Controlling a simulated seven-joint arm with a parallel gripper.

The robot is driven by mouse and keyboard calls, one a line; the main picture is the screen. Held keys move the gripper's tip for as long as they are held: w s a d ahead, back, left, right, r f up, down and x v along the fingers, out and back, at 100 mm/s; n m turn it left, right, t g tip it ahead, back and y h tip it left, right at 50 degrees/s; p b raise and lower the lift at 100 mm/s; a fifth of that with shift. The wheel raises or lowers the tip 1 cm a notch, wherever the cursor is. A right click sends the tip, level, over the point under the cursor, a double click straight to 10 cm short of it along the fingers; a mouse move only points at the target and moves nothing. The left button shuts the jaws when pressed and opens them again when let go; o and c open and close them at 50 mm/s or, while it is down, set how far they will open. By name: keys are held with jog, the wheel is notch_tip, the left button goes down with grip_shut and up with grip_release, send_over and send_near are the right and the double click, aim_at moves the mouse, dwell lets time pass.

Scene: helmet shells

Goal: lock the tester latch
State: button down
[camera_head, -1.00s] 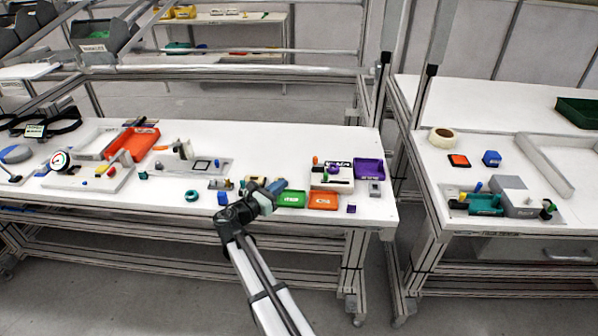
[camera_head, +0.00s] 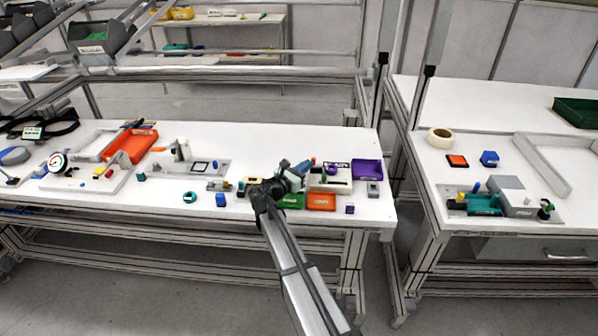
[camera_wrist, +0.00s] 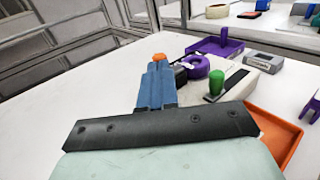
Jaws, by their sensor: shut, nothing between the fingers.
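A pale tester-like box (camera_head: 341,187) stands near the right end of the left table. It carries a purple ring-shaped part, an orange knob and a green knob; the purple ring (camera_wrist: 196,67) and green knob (camera_wrist: 216,82) show clearly in the wrist view. I cannot tell for sure which part is the latch. My gripper (camera_head: 303,167) is shut and empty at the box's left side. In the wrist view its blue fingers (camera_wrist: 157,72) are together, with the orange knob (camera_wrist: 159,57) just beyond the tips. Contact cannot be told; the fingers hide part of the box.
A purple tray (camera_head: 368,168) lies behind and right of the box, with a small grey block (camera_head: 373,188) in front of it. Orange (camera_head: 321,203) and green (camera_head: 292,203) trays lie at the table's front edge.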

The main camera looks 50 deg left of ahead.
aim_at(314, 178)
jog(key=shift+w, duration=0.2)
jog(key=shift+w+d, duration=1)
jog(key=s, duration=0.4)
jog(key=s+d, duration=0.1)
jog(key=s, duration=0.4)
jog(key=s+d, duration=0.1)
jog(key=s, duration=0.4)
